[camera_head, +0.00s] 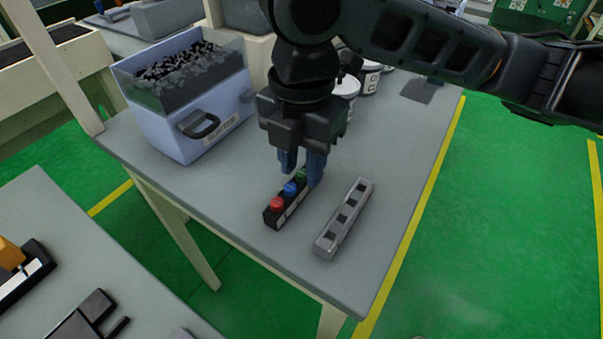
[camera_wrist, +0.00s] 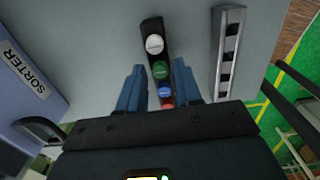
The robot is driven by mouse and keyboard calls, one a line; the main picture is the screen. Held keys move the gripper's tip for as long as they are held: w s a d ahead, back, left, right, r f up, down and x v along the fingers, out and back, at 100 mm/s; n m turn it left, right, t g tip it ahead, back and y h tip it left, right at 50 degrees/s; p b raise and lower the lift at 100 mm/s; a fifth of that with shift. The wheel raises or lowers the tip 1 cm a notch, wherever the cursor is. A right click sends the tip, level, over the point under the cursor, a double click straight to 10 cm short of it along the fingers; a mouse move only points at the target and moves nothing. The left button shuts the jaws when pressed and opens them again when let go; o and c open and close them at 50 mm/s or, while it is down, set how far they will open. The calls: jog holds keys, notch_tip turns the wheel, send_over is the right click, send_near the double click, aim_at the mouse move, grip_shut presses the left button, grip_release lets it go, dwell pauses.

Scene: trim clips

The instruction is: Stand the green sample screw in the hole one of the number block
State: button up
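The green sample screw (camera_head: 301,175) stands in a black rack (camera_head: 272,222); its round green head shows in the wrist view (camera_wrist: 160,69). My gripper (camera_head: 302,171) points down over the rack with blue fingers apart and nothing held. In the wrist view the fingertips (camera_wrist: 158,68) lie on either side of the green head, with gaps showing. The grey number block (camera_head: 327,243) lies to the right of the rack, also visible in the wrist view (camera_wrist: 217,50). It has several dark square holes, which look empty; their numbers are not readable.
The rack also holds a red screw (camera_head: 277,203), a blue screw (camera_head: 290,188) and a white screw (camera_wrist: 155,44). A blue sorter bin (camera_head: 170,120) stands at the left. White tubs (camera_head: 347,88) stand behind my gripper. The table (camera_head: 385,200) is clear right of the block.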

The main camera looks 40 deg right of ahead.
aim_at(302, 172)
jog(key=shift+c, duration=0.5)
grip_shut()
jog(key=shift+r, duration=0.15)
jog(key=shift+r+p, duration=2.2)
jog(key=shift+r, duration=0.2)
